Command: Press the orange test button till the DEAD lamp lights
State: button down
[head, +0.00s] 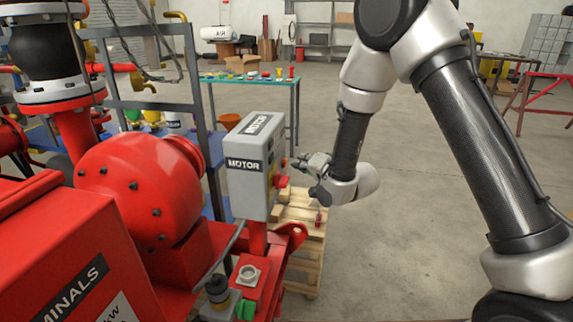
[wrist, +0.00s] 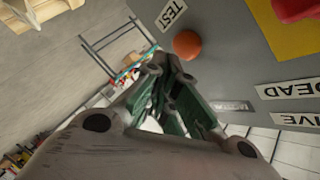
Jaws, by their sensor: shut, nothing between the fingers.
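The grey MOTOR box (head: 244,185) stands left of my gripper (head: 296,161) in the head view, its button face turned toward the gripper and mostly hidden. In the wrist view the round orange test button (wrist: 187,44) sits on the grey panel beside the TEST label (wrist: 172,13). My gripper (wrist: 170,62) is shut and empty, its fingertips just below the button in the picture; I cannot tell whether they touch it. The DEAD label (wrist: 290,89) is at the right; no lamp shows beside it, so its state cannot be seen.
A red knob (wrist: 297,8) on a yellow plate (wrist: 284,35) is near the orange button; it also shows in the head view (head: 281,181). A LIVE label (wrist: 300,119) lies by the DEAD label. A wooden pallet (head: 305,245) is below my gripper. Open floor lies to the right.

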jog(key=shift+a, duration=0.4)
jog(key=shift+w+a, duration=0.15)
jog(key=shift+a, duration=0.3)
dwell(0.7)
dwell(0.4)
jog(key=shift+s+d, duration=0.2)
jog(key=shift+d, duration=0.65)
jog(key=d, duration=0.3)
jog(key=s+d, duration=0.1)
jog(key=d, duration=0.1)
dwell(0.5)
